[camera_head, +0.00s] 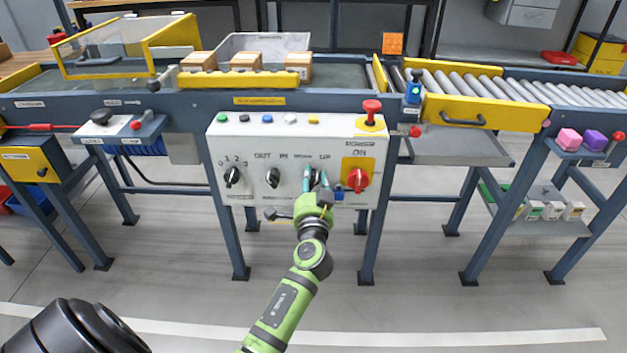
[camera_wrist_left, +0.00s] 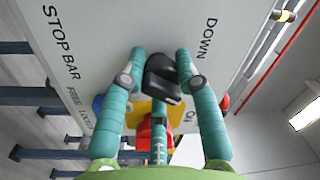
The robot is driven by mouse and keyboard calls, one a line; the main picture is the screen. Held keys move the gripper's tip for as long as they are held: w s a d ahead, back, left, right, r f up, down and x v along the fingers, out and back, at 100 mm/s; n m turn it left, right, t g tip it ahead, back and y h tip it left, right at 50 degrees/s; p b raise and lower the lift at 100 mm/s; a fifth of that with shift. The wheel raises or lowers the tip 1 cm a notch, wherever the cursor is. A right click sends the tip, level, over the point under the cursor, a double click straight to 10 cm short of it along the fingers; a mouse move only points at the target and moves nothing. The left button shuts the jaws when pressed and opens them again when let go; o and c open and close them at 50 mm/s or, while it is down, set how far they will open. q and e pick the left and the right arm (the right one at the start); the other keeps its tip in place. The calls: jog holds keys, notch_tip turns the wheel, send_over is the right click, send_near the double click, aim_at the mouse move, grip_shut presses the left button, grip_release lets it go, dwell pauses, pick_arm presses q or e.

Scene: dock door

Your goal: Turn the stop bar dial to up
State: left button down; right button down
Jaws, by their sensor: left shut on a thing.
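The stop bar dial (camera_wrist_left: 163,78) is a black knob on the white control panel (camera_head: 225,150). The left wrist view shows it between the two teal fingers, near the printed words STOP BAR and DOWN. My left gripper (camera_head: 318,183) is shut on this dial, with its fingers on either side of it. In the head view the fingers cover most of the dial, under the DOWN and UP labels. I cannot tell exactly which way its pointer faces. My right gripper is not in view.
A red rotary switch (camera_head: 358,180) on a yellow plate sits just right of the dial. Two other black dials, at left (camera_head: 232,176) and middle (camera_head: 273,177), share the panel. A red mushroom button (camera_head: 372,110) stands at the top right. Open floor lies in front.

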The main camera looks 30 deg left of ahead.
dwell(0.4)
pick_arm(q)
jog(key=c, duration=0.9)
grip_release()
jog(key=shift+s, duration=0.1)
jog(key=r+v, duration=0.1)
jog(key=v, duration=1)
jog(key=shift+s+d+f, duration=0.2)
jog(key=shift+s+f, duration=0.15)
jog(key=shift+f, duration=0.15)
